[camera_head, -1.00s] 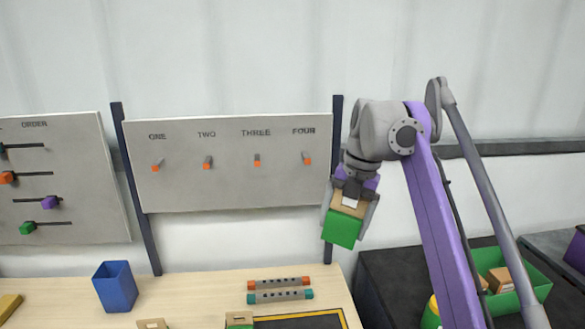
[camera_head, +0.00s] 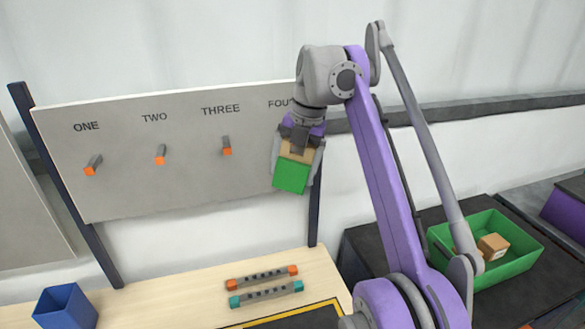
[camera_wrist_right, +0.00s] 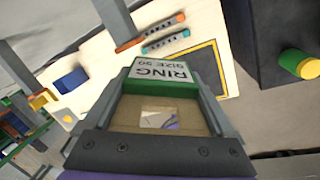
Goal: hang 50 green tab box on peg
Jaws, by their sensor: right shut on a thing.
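My right gripper (camera_head: 298,160) is shut on a box with a green lower part (camera_head: 290,178) and a brown cardboard upper part. It holds the box in the air in front of the pegboard's right end, over the spot under the label FOUR. In the right wrist view the box (camera_wrist_right: 160,88) sits between the fingers, with a white label reading RING SIZE 50. The grey pegboard (camera_head: 180,190) has orange-tipped pegs under ONE (camera_head: 92,166), TWO (camera_head: 160,155) and THREE (camera_head: 227,147). The peg under FOUR is hidden behind my gripper and the box. My left gripper is not in view.
A wooden table (camera_head: 185,290) below the board holds a blue bin (camera_head: 65,308) and two slotted bars, one orange-ended (camera_head: 262,277) and one teal-ended (camera_head: 266,294). A green crate (camera_head: 530,247) with a brown box (camera_head: 493,246) stands on a dark surface at right.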

